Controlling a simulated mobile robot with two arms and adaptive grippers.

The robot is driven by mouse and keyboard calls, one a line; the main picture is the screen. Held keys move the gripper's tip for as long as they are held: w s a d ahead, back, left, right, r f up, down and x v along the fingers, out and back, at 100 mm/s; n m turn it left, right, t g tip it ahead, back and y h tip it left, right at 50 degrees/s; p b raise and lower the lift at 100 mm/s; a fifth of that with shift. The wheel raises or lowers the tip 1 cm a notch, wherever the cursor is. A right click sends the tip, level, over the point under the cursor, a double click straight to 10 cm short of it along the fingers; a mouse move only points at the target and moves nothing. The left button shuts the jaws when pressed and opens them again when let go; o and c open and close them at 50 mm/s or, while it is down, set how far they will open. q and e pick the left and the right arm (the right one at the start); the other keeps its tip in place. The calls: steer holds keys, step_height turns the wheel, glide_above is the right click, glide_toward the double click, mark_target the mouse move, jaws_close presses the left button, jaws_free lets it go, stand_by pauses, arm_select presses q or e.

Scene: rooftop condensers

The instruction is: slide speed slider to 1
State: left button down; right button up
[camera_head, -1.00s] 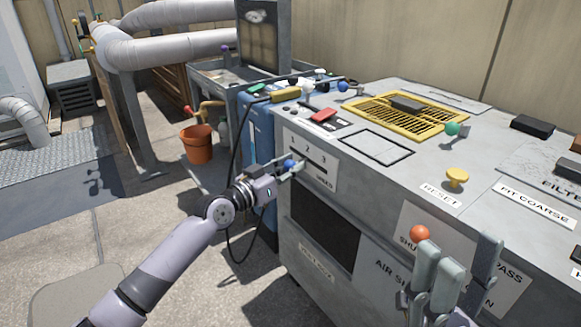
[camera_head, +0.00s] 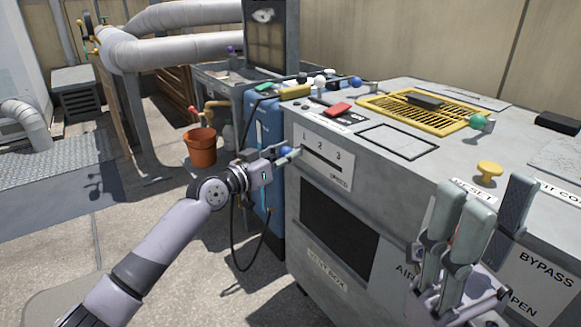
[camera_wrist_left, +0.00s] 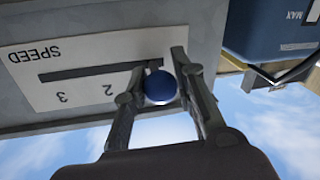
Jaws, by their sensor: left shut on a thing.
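The grey cabinet's white SPEED panel (camera_head: 341,183) carries the numbers 1, 2 and 3 above a dark horizontal slot. The blue ball knob of the slider (camera_head: 286,152) sticks out at the panel's left end, on the 1 side. My left gripper (camera_head: 284,157) is shut on this knob. In the left wrist view the panel (camera_wrist_left: 60,95) appears upside down, and the knob (camera_wrist_left: 160,88) sits between the two fingers at the slot's right end; the 1 is hidden there. My right gripper (camera_head: 492,225) is open and empty in front of the cabinet at the right.
A blue tank (camera_head: 265,125) stands just left of the cabinet. On the cabinet top are a red switch (camera_head: 338,109), a yellow grille (camera_head: 385,110), a green knob (camera_head: 477,121) and a yellow RESET button (camera_head: 489,170). An orange bucket (camera_head: 201,147) stands on the floor.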

arm_select(q)
steer(key=shift+w+a+r, duration=0.1)
steer(key=shift+w+a, duration=0.05)
steer(key=shift+a, duration=0.1)
steer(key=c, duration=1.8)
jaws_free()
steer(key=o, duration=0.5)
steer(key=shift+w, duration=0.1)
steer(key=v, duration=1.2)
